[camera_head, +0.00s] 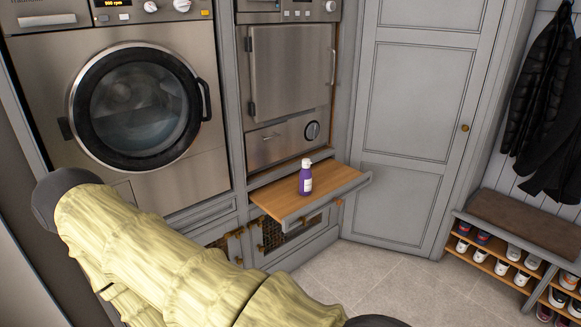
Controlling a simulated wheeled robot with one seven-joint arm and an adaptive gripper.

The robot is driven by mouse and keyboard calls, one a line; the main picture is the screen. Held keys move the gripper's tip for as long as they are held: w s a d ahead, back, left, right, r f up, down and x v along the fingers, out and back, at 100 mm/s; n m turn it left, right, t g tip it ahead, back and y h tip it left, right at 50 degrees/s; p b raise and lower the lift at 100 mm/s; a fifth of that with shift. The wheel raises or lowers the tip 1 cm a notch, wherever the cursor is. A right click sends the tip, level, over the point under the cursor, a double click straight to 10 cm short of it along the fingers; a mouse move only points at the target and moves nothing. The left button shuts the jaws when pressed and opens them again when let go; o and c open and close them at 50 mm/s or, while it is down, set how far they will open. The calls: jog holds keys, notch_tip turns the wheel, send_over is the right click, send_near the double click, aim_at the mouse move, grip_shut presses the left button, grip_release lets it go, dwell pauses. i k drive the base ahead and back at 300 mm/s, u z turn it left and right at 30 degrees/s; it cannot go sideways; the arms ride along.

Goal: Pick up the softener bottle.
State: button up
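The softener bottle (306,182) is a small purple bottle with a white cap and a pale label. It stands upright on a pulled-out wooden shelf (275,197) with a grey front, below the right-hand steel appliance. My arm, in a yellowish ribbed cover, crosses the lower left of the view. My gripper does not show in this view, so its distance from the bottle and its opening cannot be seen. Nothing is touching the bottle.
A front-loading washer (137,108) stands at the left, and a steel appliance (292,70) is above the shelf. A grey door (418,110) is behind at right. A shoe bench (520,222) and dark coats (547,110) are far right. Tiled floor (410,288) is clear in front.

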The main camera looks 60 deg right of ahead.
aim_at(306, 174)
jog(key=z, duration=0.45)
jog(key=i, duration=1.55)
jog(key=z, duration=1.5)
jog(key=i, duration=0.85)
jog(key=z, duration=0.7)
